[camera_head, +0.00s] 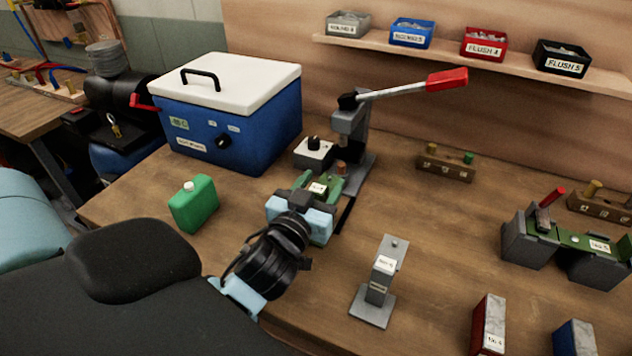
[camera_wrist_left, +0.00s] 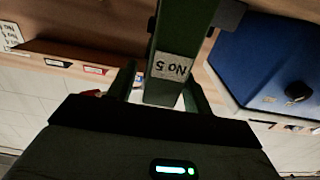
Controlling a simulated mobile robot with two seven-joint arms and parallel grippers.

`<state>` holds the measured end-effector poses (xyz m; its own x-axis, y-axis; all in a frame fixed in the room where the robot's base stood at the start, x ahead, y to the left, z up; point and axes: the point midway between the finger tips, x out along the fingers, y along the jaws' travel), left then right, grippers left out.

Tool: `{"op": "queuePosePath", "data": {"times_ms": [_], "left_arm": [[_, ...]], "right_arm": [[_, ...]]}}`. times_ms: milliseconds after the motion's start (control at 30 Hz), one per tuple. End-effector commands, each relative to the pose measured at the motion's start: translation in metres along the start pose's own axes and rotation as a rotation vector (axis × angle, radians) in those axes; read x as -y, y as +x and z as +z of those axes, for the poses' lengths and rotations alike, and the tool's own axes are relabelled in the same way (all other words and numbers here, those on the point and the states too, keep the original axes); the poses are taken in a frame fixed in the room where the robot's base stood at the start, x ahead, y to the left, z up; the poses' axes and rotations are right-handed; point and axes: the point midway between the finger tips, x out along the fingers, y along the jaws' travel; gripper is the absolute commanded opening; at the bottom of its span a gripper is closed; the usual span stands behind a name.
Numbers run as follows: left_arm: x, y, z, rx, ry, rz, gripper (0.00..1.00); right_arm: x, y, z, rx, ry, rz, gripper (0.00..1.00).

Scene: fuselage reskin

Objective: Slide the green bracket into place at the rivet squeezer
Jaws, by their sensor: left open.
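The green bracket (camera_head: 323,181) with a white label is at the foot of the rivet squeezer (camera_head: 352,128), which has a grey frame and a red-tipped lever. In the left wrist view the bracket (camera_wrist_left: 182,35) runs up from between the fingers and its label reads "No 5" upside down. My left gripper (camera_head: 318,187) is open, with a finger on either side of the bracket. It also shows in the left wrist view (camera_wrist_left: 163,88), with the bracket between the green fingers. Whether the bracket is seated at the squeezer cannot be told. My right gripper is not in view.
A blue cooler (camera_head: 225,120) stands left of the squeezer, with a green bottle (camera_head: 193,204) in front. A grey labelled stand (camera_head: 379,285) is to the right of my wrist. A grey fixture (camera_head: 530,242) with a green strip is at the right.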

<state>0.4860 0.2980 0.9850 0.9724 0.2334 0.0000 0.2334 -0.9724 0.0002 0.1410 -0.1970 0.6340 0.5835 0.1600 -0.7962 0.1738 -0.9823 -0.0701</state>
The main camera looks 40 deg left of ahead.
Motion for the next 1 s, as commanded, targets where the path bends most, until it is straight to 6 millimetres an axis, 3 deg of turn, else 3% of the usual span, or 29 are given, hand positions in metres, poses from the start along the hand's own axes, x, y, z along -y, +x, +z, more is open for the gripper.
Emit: {"op": "queuePosePath", "data": {"times_ms": [167,433,733,1000], "left_arm": [[-0.001,-0.012,-0.001,0.003,-0.001,0.001,0.51],[0.0,-0.064,0.0,0.005,-0.003,-0.001,0.51],[0.0,-0.097,-0.006,0.0,-0.003,-0.002,0.51],[0.0,-0.116,-0.005,-0.002,-0.002,-0.001,0.51]], "right_arm": [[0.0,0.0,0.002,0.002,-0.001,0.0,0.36],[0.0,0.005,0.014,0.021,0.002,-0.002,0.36],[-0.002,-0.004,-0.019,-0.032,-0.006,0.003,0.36],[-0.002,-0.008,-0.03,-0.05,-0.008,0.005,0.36]]}}
